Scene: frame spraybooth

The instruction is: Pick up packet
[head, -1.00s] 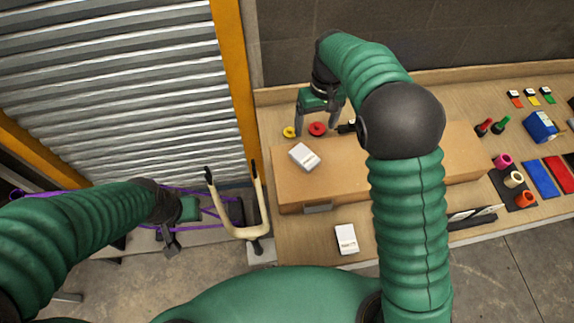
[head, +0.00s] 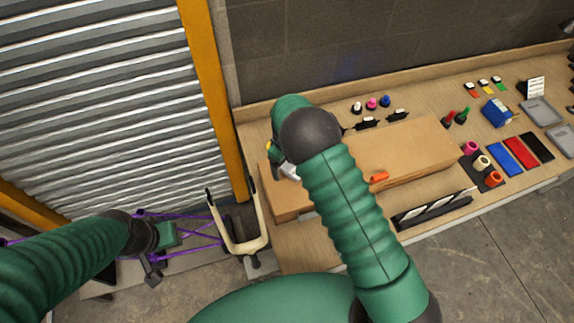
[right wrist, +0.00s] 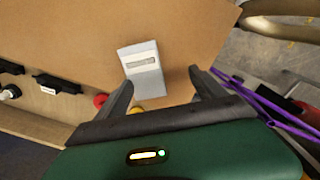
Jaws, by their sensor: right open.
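In the head view only a pale part of the packet (head: 289,171) shows beside my right arm. My right gripper (right wrist: 163,84) is open and empty, with its two dark fingers either side of the packet's near end. I cannot tell how high it is above the box. In the head view my right arm hides most of this gripper. My left gripper (head: 158,262) hangs at lower left, away from the packet; its jaws are unclear.
The box (head: 420,150) stands on a long wooden bench (head: 290,245). A cream forked stand (head: 245,243) is left of the bench, near purple straps (head: 190,250). Coloured mats, a blue block (head: 496,112) and small parts fill the bench's right side.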

